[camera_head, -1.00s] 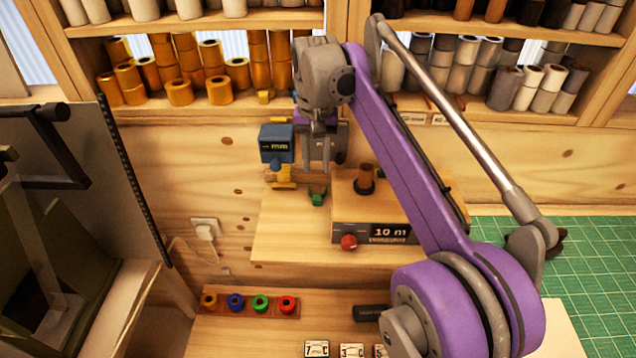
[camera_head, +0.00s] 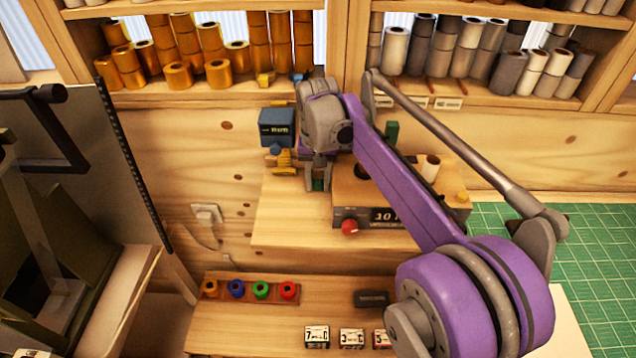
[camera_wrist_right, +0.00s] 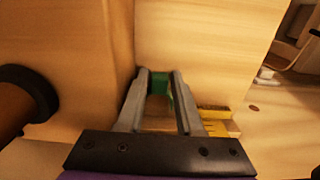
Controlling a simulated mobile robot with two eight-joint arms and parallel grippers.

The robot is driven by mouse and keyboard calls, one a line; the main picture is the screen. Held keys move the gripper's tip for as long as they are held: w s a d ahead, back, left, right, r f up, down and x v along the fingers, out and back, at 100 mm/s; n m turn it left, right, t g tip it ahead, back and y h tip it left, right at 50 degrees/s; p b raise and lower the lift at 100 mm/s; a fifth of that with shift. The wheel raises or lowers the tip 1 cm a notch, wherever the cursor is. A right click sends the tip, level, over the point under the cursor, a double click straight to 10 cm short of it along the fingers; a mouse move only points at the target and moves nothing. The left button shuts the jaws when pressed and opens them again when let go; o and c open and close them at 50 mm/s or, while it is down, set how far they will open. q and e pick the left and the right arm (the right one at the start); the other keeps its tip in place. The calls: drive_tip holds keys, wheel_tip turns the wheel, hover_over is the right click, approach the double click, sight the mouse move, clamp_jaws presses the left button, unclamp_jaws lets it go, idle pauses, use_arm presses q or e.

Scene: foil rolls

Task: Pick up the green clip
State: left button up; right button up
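The green clip (camera_wrist_right: 159,82) shows in the right wrist view between the fingertips of my right gripper (camera_wrist_right: 158,78). In the head view the clip (camera_head: 317,185) is a small green patch low between the fingers, on the wooden ledge left of the wooden box with the display. My right gripper (camera_head: 318,182) points down there with its fingers apart, one on each side of the clip. I cannot tell whether either finger touches it. My left gripper is not in view.
The wooden box (camera_head: 350,205) with a red knob (camera_head: 349,227) stands close on the right. A blue device (camera_head: 277,128) with yellow parts is close on the left. Shelves of foil rolls line the back. The front of the ledge (camera_head: 285,225) is clear.

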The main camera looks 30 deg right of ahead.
clamp_jaws()
drive_tip(key=shift+r, duration=0.1)
idle(0.3)
